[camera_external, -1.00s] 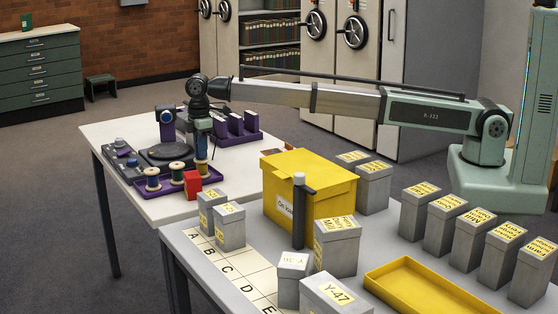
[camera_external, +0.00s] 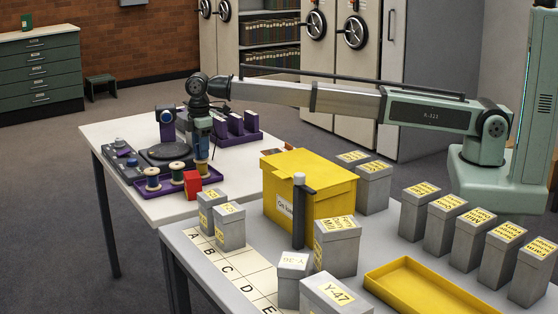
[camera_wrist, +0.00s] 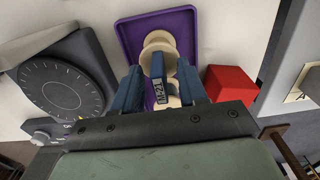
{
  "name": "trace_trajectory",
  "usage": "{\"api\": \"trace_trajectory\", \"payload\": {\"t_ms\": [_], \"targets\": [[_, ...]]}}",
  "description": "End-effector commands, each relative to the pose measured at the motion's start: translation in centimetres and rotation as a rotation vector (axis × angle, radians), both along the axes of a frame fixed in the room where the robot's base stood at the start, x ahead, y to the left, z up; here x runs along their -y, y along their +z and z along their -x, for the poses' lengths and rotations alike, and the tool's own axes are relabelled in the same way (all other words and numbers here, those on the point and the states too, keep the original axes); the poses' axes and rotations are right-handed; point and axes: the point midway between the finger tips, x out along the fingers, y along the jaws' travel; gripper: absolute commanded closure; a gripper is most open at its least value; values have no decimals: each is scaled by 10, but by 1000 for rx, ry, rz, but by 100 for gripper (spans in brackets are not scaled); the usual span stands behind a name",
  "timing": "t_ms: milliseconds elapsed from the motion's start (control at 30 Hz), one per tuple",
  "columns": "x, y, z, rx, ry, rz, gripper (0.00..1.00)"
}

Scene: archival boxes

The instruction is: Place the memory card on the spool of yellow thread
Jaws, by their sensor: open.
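My gripper (camera_external: 202,153) is over the right end of a purple tray of thread spools. The spool of yellow thread (camera_external: 201,170) stands right below it, partly hidden by the fingers. In the wrist view my gripper (camera_wrist: 160,70) has its two blue fingers apart. The memory card (camera_wrist: 159,91), small and dark blue with a pale printed label, lies between them. Pale spool ends (camera_wrist: 158,41) show beyond and below the card. The card appears over the spool beneath my fingers; I cannot tell whether it touches finger or spool. In the external view the card is not clearly visible.
A red block (camera_external: 192,184) stands close beside the purple tray (camera_wrist: 128,32). Blue (camera_external: 152,180) and green (camera_external: 177,173) spools stand left of the yellow one. A round dark device (camera_external: 166,154) is behind them. Grey boxes and a yellow box (camera_external: 310,190) fill the nearer table.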

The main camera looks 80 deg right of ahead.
Motion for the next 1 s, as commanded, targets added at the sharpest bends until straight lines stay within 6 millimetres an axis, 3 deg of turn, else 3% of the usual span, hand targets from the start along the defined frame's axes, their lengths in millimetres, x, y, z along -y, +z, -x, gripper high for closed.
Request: {"api": "trace_trajectory", "payload": {"t_ms": [600, 800, 1000], "targets": [[0, 100, -1, 1, 0, 0, 58], [0, 115, 0, 1, 0, -1, 58], [0, 117, 0, 0, 0, 0, 58]]}}
